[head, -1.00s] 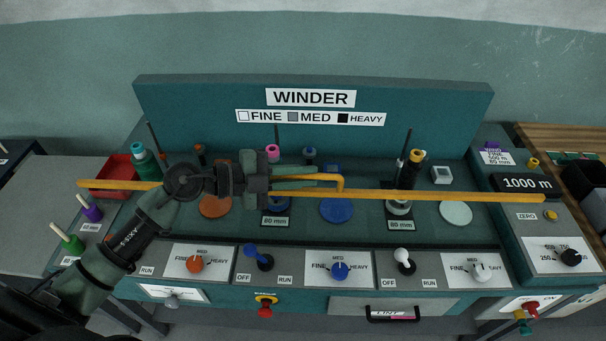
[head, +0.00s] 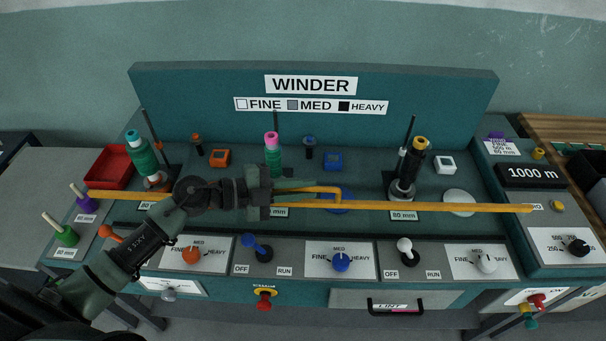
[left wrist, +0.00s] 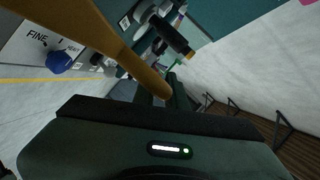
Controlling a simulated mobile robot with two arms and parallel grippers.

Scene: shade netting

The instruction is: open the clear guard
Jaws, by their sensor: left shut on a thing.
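The clear guard shows as a long orange-yellow bar (head: 430,206) running across the winder from left to right, with a short raised handle (head: 338,191) near its middle. Its clear sheet cannot be made out. My left gripper (head: 312,188) reaches in from the left and is shut on the bar's handle. In the left wrist view the bar (left wrist: 115,50) crosses the upper left, close to the camera; the fingertips are largely hidden. My right gripper is not in view.
Green bobbins (head: 142,156) and a black bobbin (head: 412,165) stand on spindles behind the bar. Levers and knobs, including a blue knob (head: 340,263), line the front panel below it. A red bin (head: 108,168) is at left and a length display (head: 530,174) at right.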

